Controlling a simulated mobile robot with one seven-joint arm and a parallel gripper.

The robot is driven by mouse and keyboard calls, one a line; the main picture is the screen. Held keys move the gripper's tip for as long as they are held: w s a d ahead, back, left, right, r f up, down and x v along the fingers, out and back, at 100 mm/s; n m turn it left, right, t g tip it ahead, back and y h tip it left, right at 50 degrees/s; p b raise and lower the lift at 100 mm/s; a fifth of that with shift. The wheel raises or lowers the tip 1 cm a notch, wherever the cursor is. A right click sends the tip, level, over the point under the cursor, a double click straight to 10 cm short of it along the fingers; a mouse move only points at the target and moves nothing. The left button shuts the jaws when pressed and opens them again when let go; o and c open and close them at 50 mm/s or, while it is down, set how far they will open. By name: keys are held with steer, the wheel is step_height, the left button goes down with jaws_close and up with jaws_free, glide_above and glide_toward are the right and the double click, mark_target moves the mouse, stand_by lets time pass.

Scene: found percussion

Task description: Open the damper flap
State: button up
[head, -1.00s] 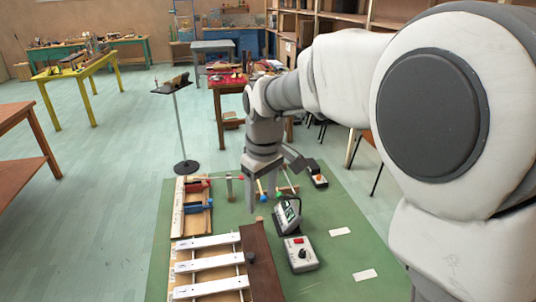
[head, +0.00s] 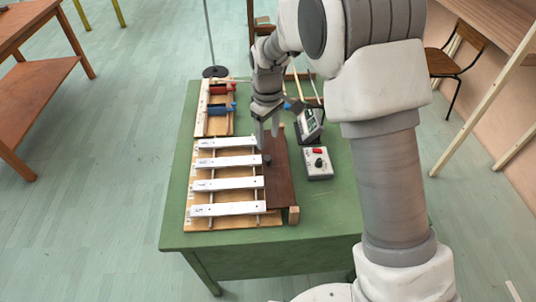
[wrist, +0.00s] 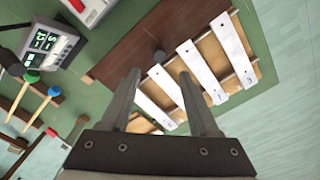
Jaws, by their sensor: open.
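The damper flap looks to be the dark brown board (head: 280,180) along the right ends of the white metal bars (head: 228,184). It looks flat, with a dark round knob (head: 266,159) at its bar-side edge. My gripper (head: 268,140) points down over the far end of the board, just beyond the knob. In the wrist view my open, empty gripper (wrist: 160,76) has the knob (wrist: 158,57) between and ahead of its fingertips. The knob looks untouched, though the exact gap is hard to tell. The brown board (wrist: 130,45) also shows there.
A grey box with a red button and a dial (head: 318,162) and a tilted display unit (head: 309,125) stand close to the right. A wooden frame with red and blue clamps (head: 220,108) is at the back left. The green table's front right is clear.

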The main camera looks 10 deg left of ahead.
mark_target(268, 157)
step_height(268, 157, down, 8)
steer(key=shift+f, duration=0.2)
jaws_close()
stand_by(0.4)
stand_by(1.1)
